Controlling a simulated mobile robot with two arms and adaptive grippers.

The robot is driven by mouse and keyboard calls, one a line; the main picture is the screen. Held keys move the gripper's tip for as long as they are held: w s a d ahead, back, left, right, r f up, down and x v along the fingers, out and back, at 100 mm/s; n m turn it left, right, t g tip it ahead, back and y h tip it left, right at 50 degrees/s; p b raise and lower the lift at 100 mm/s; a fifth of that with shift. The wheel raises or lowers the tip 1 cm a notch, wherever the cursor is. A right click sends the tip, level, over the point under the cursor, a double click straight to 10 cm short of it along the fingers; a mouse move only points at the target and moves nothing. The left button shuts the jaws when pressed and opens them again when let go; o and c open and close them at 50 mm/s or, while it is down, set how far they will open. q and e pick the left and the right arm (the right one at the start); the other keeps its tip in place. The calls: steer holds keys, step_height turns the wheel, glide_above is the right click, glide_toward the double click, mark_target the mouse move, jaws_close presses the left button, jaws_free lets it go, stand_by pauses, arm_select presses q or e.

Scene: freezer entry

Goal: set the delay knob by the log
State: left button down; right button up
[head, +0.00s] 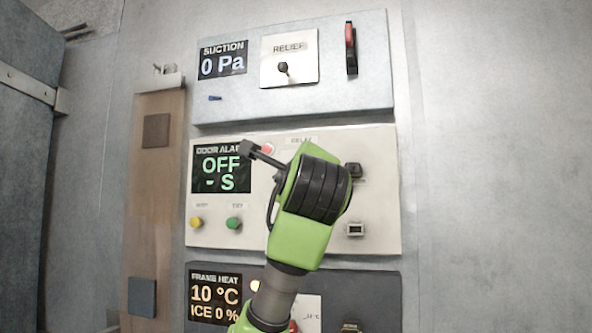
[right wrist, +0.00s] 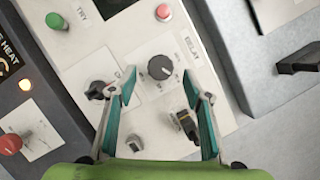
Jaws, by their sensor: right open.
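The door alarm panel (head: 215,242) is in the middle of the wall stack. Its display (head: 221,168) reads "OFF" and "- S". In the right wrist view a round dark knob (right wrist: 160,67) with a light pointer mark sits beside a label that looks like DELAY (right wrist: 190,50). My right gripper (right wrist: 157,75) is open, with its teal fingertips on either side of this knob; I cannot tell whether they touch it. No readable log shows. My left gripper is not in view.
A knob with a red mark (right wrist: 97,90), a small grey knob (right wrist: 135,141) and a black switch (right wrist: 186,126) lie close to my fingers. The suction panel (head: 215,110) is above, the frame heat panel (head: 370,290) below. A brown board (head: 155,240) hangs left.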

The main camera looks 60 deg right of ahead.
steer(key=v, duration=0.6)
steer(key=shift+d, duration=0.1)
stand_by(0.4)
